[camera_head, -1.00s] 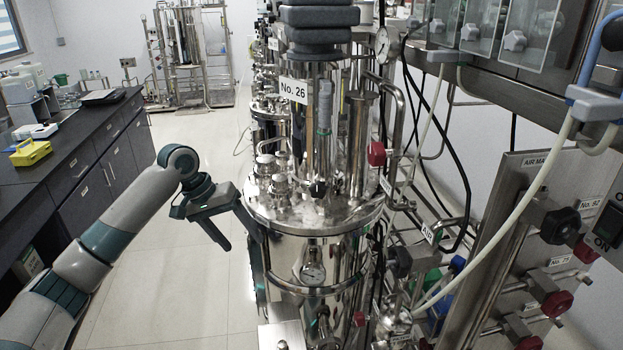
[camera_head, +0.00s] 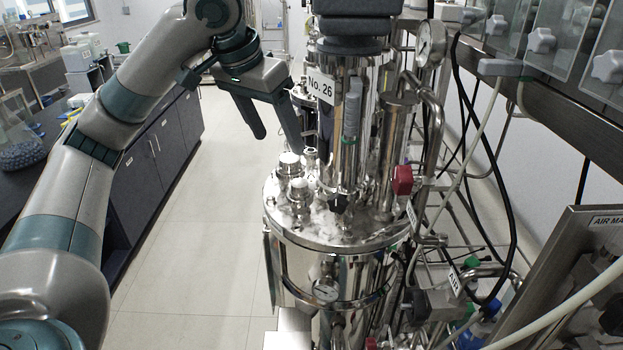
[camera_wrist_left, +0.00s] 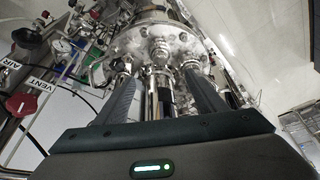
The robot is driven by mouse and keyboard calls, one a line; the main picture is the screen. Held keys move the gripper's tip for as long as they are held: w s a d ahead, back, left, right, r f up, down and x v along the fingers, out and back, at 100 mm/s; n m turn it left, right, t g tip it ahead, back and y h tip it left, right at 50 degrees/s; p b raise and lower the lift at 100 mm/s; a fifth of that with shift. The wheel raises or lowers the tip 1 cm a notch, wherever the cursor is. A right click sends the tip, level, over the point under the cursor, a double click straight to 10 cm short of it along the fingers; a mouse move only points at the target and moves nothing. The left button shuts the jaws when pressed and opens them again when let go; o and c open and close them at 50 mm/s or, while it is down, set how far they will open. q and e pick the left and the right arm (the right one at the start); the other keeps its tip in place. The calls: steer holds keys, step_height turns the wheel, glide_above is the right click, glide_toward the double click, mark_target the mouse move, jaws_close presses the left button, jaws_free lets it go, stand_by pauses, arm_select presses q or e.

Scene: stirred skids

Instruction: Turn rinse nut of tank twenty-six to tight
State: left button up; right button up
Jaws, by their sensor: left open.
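The steel tank labelled No. 26 (camera_head: 321,87) stands right of centre in the head view, with a round shiny lid (camera_head: 345,232). Several metal capped fittings (camera_head: 298,190) stand on the lid's left part; I cannot tell which is the rinse nut, or its setting. My left gripper (camera_head: 279,142) is open, fingers pointing down, above and behind the lid's left edge. In the left wrist view the gripper (camera_wrist_left: 160,80) has its fingers apart, with upright metal fittings (camera_wrist_left: 160,50) showing between and beyond them. No contact can be made out. My right gripper is out of view.
A red knob (camera_head: 402,180) and a pressure gauge (camera_head: 431,42) are right of the tank's column, among pipes and black hoses. A dark bench (camera_head: 160,145) runs along the left. The pale floor (camera_head: 190,250) between is clear.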

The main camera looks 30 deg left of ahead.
mark_target(297, 184)
arm_select(q)
steer(key=p+x, duration=0.4)
steer(key=x, duration=1.1)
steer(key=shift+a+f+p, duration=0.1)
steer(key=shift+f+p, duration=0.25)
steer(key=shift+p, duration=0.05)
steer(key=shift+w+f, duration=0.2)
steer(key=shift+f, duration=0.35)
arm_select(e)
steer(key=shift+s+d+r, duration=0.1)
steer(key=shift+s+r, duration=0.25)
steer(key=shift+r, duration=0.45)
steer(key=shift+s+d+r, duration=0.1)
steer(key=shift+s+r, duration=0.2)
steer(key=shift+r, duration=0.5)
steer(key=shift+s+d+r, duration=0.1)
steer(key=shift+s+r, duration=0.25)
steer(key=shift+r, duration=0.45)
arm_select(q)
steer(key=shift+c, duration=0.5)
steer(key=c, duration=1)
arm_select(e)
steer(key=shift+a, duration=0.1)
